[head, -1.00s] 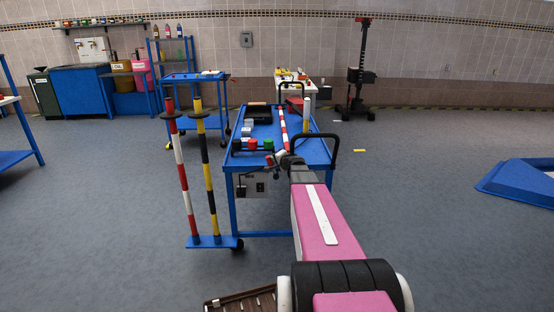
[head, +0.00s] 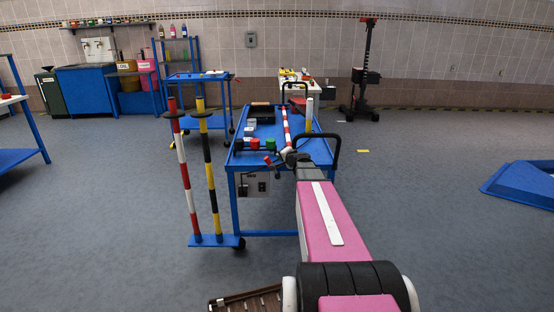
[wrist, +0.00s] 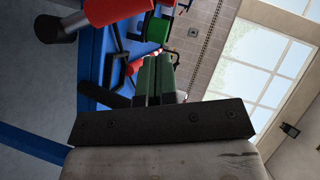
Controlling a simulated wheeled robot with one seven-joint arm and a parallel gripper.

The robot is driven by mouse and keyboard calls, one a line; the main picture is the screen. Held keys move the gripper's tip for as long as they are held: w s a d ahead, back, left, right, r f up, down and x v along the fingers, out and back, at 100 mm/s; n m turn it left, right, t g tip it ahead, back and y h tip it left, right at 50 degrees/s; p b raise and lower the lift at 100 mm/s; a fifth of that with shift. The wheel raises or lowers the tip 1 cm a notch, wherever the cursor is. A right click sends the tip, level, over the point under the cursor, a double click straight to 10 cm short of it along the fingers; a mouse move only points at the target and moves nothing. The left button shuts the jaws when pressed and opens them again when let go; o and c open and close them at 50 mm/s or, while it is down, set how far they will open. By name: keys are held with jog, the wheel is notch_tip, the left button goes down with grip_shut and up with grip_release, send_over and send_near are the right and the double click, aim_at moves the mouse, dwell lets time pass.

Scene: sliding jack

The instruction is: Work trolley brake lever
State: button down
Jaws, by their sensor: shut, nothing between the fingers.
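The blue work trolley (head: 318,150) stands in the middle of the head view, with my arm reaching to its near right side. A short red-ended piece (head: 267,160), perhaps the brake lever, shows at its near edge beside my gripper (head: 288,155). In the wrist view my gripper (wrist: 155,72) has its dark green fingers shut together, with nothing between them. A large red cylinder with a dark end (wrist: 95,14) is at the upper left there, apart from the fingers. A smaller red part (wrist: 134,66) is partly hidden beside the fingers. I cannot tell whether they touch it.
A red knob (head: 253,143) and a green knob (head: 269,144) are on the trolley's near edge. Striped posts (head: 187,185) stand left of it on a blue base. A black handle (head: 338,143) rises at its right.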

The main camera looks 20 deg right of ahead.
jog(key=a+v, duration=0.1)
jog(key=v, duration=0.8)
jog(key=s+a+f+n+g+y, duration=0.1)
jog(key=s+a+f+n+g, duration=0.3)
jog(key=a, duration=0.4)
jog(key=s+a+f+n+g+y, duration=0.1)
jog(key=s+a+f+n+g, duration=0.25)
jog(key=s+a+f, duration=0.3)
jog(key=s+a+f+n+g+h, duration=0.1)
jog(key=s+a+f+g+h, duration=0.1)
jog(key=s, duration=0.4)
jog(key=s+a+f+n+g+h, duration=0.2)
jog(key=s+f+g+h, duration=0.2)
jog(key=s, duration=0.3)
jog(key=shift+f+g, duration=0.5)
jog(key=shift+g, duration=0.15)
jog(key=shift+s+a, duration=0.1)
